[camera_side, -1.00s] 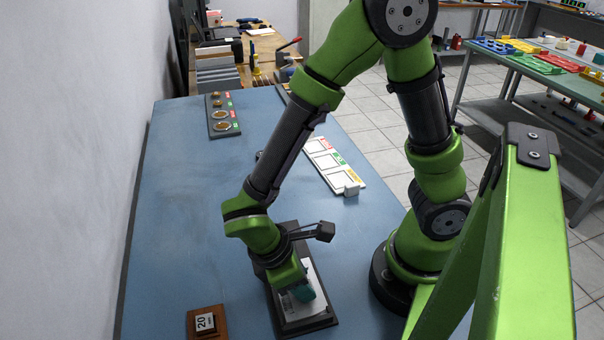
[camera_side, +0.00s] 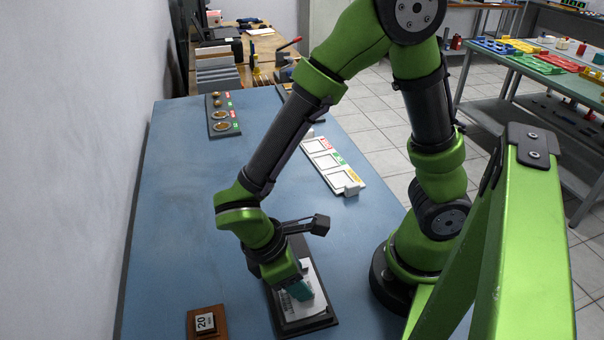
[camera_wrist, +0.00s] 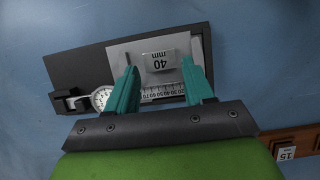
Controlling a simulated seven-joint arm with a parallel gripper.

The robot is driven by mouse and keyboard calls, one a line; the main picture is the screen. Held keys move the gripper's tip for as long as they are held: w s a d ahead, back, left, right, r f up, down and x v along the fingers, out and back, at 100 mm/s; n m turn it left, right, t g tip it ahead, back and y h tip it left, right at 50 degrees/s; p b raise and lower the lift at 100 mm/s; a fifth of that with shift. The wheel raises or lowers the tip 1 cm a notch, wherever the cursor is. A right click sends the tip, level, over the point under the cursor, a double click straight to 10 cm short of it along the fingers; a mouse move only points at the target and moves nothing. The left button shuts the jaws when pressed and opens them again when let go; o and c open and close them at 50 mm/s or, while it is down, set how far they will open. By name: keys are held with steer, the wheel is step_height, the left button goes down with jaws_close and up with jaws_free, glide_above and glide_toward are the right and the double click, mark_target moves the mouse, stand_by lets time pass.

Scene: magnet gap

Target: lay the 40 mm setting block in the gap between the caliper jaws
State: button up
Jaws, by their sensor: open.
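The 40 mm setting block (camera_wrist: 157,63) is a light grey block marked "40 mm". In the wrist view it lies on the pale plate of the caliper fixture (camera_wrist: 82,68), between the thin grey left jaw (camera_wrist: 128,58) and the right jaw (camera_wrist: 198,46). Whether it touches either jaw is unclear. My gripper (camera_wrist: 158,72) is open, its teal fingers on either side of the block and apart from it in the picture. In the side view my gripper (camera_side: 302,290) is over the fixture (camera_side: 318,322) and hides the block.
A dial (camera_wrist: 101,97) and a printed scale (camera_wrist: 162,92) are on the fixture. A brown holder (camera_side: 205,330) with a block marked 20 stands left of it. A white card with marked squares (camera_side: 328,160) and a dark strip of round pieces (camera_side: 222,115) lie farther back. The blue table's left side is clear.

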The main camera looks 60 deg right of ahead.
steer(key=v, duration=0.9)
steer(key=w+d+r+m+t+y, duration=0.2)
steer(key=d+r+m+t+y, duration=0.3)
steer(key=d+r+m+t, duration=0.5)
steer(key=d+r+m, duration=0.1)
steer(key=d+m, duration=0.2)
steer(key=shift+w+d+r, duration=0.15)
steer(key=shift+w+r, duration=0.1)
steer(key=shift+w, duration=0.05)
steer(key=shift+o, duration=0.2)
